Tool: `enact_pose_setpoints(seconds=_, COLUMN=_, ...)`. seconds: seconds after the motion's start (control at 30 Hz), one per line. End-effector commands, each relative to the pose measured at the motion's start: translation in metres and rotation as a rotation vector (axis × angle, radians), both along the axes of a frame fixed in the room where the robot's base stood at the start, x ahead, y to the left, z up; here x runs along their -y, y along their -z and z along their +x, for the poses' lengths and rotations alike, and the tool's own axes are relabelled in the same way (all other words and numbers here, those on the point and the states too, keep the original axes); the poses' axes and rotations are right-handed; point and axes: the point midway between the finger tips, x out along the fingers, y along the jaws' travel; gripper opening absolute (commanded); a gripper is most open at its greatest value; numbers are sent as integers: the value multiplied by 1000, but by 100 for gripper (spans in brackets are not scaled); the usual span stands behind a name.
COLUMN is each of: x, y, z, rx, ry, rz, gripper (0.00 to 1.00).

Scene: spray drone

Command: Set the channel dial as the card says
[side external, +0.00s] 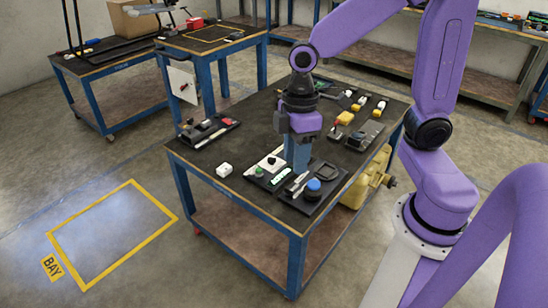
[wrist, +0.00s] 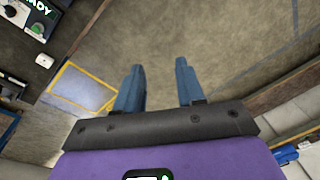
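The channel dial appears to be the black knob (side external: 271,160) on a white plate of a dark panel on the workbench. In the wrist view a white plate with a dark knob (wrist: 10,10) shows at the top left corner, partly cut off. Beside it are a lit display ending in "ADY" and a green button (wrist: 37,28). My gripper (side external: 297,170) points down just right of the dial in the side view; whether it touches anything is unclear. In the wrist view my gripper (wrist: 159,65) has its two blue fingers apart with nothing between. I cannot identify the card or read a setting.
A white block (side external: 224,170) sits on the bench (side external: 250,207) left of the panel. A blue round knob (side external: 314,185) is on the panel at the front right. Another dark panel with a red part (side external: 227,121) lies at the left, and yellow and white pieces lie behind my gripper.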

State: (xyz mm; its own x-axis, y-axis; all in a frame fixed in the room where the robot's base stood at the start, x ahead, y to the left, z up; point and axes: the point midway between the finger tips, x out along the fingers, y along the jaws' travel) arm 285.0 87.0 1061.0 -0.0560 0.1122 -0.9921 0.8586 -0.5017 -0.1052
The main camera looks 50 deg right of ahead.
Motion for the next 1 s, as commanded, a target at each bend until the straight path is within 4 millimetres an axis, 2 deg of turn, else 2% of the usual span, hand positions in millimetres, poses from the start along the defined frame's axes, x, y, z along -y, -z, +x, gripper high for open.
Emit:
enact_pose_setpoints(seconds=0.03, x=2, y=5, z=21, rx=-7, ry=20, rz=13, gripper=38)
enact_pose_setpoints(seconds=0.17, x=14, y=19, z=74, rx=-7, ry=47, rz=55, gripper=38)
enact_pose_setpoints(seconds=0.27, x=31, y=31, z=114, rx=4, ry=70, rz=87, gripper=38)
enact_pose_setpoints(seconds=0.47, x=86, y=64, z=186, rx=44, ry=118, rz=147, gripper=38)
enact_pose_setpoints(seconds=0.6, x=140, y=92, z=226, rx=87, ry=154, rz=178, gripper=38)
enact_pose_setpoints(seconds=0.67, x=167, y=105, z=240, rx=110, ry=172, rz=188, gripper=38)
enact_pose_setpoints(seconds=0.8, x=233, y=137, z=261, rx=166, ry=211, rz=204, gripper=38)
enact_pose_setpoints(seconds=0.9, x=279, y=159, z=267, rx=207, ry=235, rz=205, gripper=38)
enact_pose_setpoints(seconds=1.0, x=316, y=178, z=266, rx=240, ry=254, rz=203, gripper=38)
